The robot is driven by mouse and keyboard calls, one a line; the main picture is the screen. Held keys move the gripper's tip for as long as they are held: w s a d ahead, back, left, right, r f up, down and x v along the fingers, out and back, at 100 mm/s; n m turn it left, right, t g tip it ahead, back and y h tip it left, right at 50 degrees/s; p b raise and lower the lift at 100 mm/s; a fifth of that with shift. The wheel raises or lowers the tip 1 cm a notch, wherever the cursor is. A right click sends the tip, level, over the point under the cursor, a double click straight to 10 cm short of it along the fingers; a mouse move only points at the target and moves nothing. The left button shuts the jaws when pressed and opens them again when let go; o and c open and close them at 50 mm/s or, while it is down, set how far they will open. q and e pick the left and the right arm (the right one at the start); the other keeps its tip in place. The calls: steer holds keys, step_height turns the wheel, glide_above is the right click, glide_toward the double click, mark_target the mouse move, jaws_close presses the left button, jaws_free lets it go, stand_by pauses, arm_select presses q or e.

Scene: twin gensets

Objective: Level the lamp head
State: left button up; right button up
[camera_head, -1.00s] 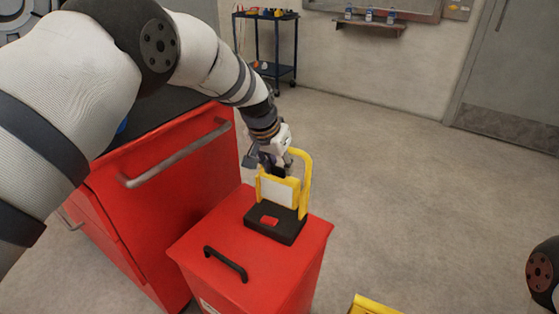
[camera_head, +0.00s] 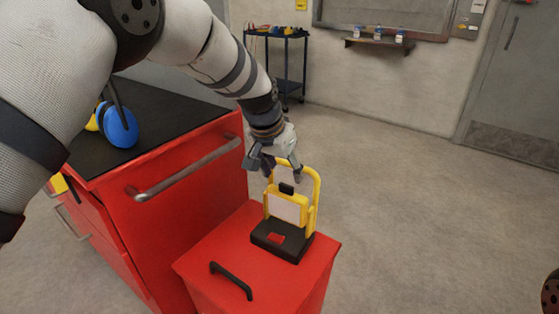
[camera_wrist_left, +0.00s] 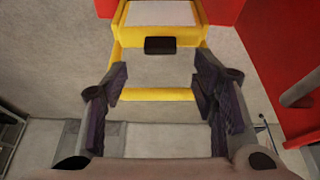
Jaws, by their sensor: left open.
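The work lamp has a yellow frame (camera_head: 315,195), a black base (camera_head: 290,247) with a red patch, and a yellow lamp head (camera_head: 286,208) with a pale panel. A black tab (camera_head: 286,188) sits on the head's top edge. My left gripper (camera_head: 283,172) is open and empty just above the head, beside the frame's top. In the left wrist view, the lamp head (camera_wrist_left: 160,14) and its tab (camera_wrist_left: 160,45) lie beyond the spread fingers (camera_wrist_left: 161,80), and a yellow frame bar crosses between them. I cannot tell the head's exact tilt. My right gripper is out of view.
The lamp stands on a red cabinet (camera_head: 210,262) with a black handle (camera_head: 231,281). A larger red cabinet (camera_head: 190,190) with a dark top stands to the left, bearing a blue rounded object (camera_head: 117,126). Open floor (camera_head: 410,220) lies to the right.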

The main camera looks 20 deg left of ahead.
arm_select(q)
steer(key=v, duration=0.6)
steer(key=shift+s+r, duration=0.2)
steer(key=shift+r, duration=0.1)
steer(key=shift+a, duration=0.1)
steer(key=s+a+f+g, duration=0.1)
steer(key=s+f, duration=0.5)
steer(key=f, duration=0.1)
steer(key=s+a+f+n+g+p, duration=0.1)
steer(key=s+f, duration=0.5)
steer(key=f, duration=0.2)
steer(key=s+a+f+g, duration=0.1)
steer(key=s+f, duration=0.5)
steer(key=f, duration=0.2)
steer(key=shift+s+f+n+y+p, duration=0.25)
steer(key=shift+s+n+y+p, duration=0.05)
steer(key=shift+p, duration=0.05)
steer(key=s+a+f+g, duration=0.1)
steer(key=s+f+g, duration=0.1)
steer(key=s, duration=1.4)
steer(key=s+a+f+n+g+p, duration=0.1)
steer(key=s, duration=1.5)
steer(key=shift+s+f+n+g+p, duration=0.3)
steer(key=shift+s+f+g, duration=0.1)
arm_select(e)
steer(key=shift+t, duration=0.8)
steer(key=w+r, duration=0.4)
arm_select(q)
steer(key=shift+a, duration=0.1)
